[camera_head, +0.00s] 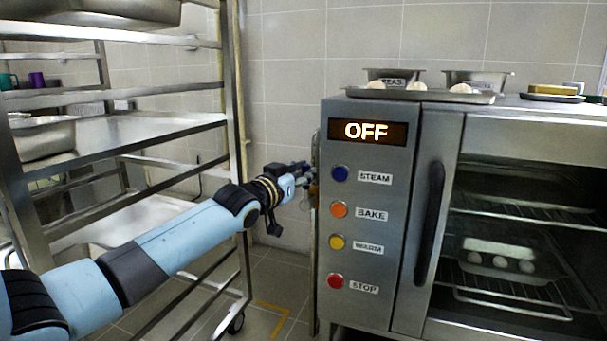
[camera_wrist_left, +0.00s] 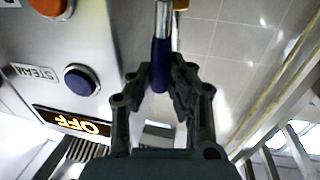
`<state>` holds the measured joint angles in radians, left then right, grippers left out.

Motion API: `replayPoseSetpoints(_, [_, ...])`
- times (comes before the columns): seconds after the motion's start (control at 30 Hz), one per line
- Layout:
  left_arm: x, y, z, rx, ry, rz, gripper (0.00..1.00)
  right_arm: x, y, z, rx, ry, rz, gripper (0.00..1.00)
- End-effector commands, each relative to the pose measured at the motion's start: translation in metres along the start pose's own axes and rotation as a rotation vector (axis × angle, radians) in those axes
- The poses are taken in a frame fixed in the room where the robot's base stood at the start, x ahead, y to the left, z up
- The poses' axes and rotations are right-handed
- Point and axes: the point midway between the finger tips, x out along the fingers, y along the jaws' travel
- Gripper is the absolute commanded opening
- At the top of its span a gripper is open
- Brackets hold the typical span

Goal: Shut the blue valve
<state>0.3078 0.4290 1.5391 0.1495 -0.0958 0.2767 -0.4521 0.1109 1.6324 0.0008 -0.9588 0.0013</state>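The blue valve (camera_wrist_left: 160,62) shows in the left wrist view as a blue lever grip on a metal stem, beside the oven's side edge. My left gripper (camera_wrist_left: 161,78) has its two dark fingers one on each side of the blue grip, with the tips drawn in close against it. In the head view my left gripper (camera_head: 303,180) is at the oven's left side, level with the blue button. The valve is not clear there, hidden behind the gripper and the panel edge. My right gripper is in neither view.
The oven (camera_head: 372,250) has a lit OFF display (camera_head: 366,131) and blue, orange, yellow and red buttons down its panel. A metal rack (camera_head: 120,132) with trays stands left, close to my left arm. Pans and a tray sit on the oven top.

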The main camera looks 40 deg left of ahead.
Motion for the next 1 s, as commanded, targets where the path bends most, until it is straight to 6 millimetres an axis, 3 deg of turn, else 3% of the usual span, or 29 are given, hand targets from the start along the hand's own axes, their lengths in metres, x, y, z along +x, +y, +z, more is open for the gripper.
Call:
replayPoseSetpoints(0.57, [-0.001,-0.002,0.0,-0.029,0.006,0.0,0.0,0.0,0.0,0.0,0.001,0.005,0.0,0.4])
replayPoseSetpoints(0.8, [-0.003,-0.013,0.001,-0.151,0.028,0.0,0.0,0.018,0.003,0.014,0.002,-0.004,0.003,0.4])
replayPoseSetpoints(1.0, [-0.005,-0.027,0.008,-0.321,0.061,-0.001,0.0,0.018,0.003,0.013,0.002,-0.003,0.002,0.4])
